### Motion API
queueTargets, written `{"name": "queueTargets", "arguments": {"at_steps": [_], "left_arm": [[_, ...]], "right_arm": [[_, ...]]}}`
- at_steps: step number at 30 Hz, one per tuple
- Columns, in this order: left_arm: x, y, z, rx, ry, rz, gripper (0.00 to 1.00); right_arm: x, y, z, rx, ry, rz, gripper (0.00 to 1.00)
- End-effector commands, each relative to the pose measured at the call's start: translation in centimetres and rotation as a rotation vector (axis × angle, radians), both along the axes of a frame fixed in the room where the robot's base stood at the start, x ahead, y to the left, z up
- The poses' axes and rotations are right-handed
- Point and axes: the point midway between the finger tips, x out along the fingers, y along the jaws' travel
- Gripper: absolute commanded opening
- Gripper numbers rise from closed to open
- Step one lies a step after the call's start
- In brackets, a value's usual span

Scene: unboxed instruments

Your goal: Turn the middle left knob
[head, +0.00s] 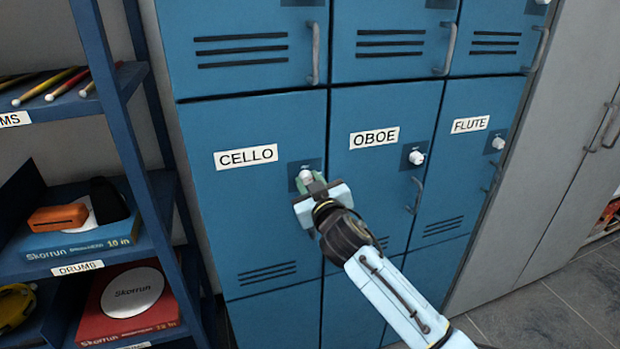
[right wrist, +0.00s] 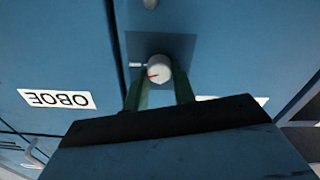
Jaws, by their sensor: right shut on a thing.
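The middle left knob (head: 305,174) is a small white round knob on a dark plate, on the blue CELLO locker door (head: 240,220). In the upside-down right wrist view the knob (right wrist: 158,69) shows a short red mark pointing to the picture's left, roughly toward a white tick on the plate (right wrist: 175,42). My right gripper (head: 311,184) is at the knob, with its green fingers (right wrist: 160,90) on either side and shut on it. The gripper hides the knob's lower part in the head view. My left gripper is not in view.
The OBOE knob (head: 416,158) and FLUTE knob (head: 498,143) sit on lockers to the right. Door handles stick out, such as the OBOE one (head: 416,196). A blue shelf rack (head: 125,130) with boxes stands close on the left. A grey cabinet (head: 555,150) is at the right.

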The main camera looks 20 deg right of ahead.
Motion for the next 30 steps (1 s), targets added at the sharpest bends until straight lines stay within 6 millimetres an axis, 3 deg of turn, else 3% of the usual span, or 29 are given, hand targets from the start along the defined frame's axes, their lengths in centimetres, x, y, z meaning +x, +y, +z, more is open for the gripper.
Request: {"name": "queueTargets", "arguments": {"at_steps": [4, 30], "left_arm": [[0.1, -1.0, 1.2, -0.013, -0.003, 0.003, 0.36], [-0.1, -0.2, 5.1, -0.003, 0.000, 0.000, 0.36]], "right_arm": [[0.0, 0.1, 0.2, -0.138, -0.002, 0.000, 0.03], [0.0, 0.2, -0.1, -0.959, -0.031, 0.000, 0.03]]}}
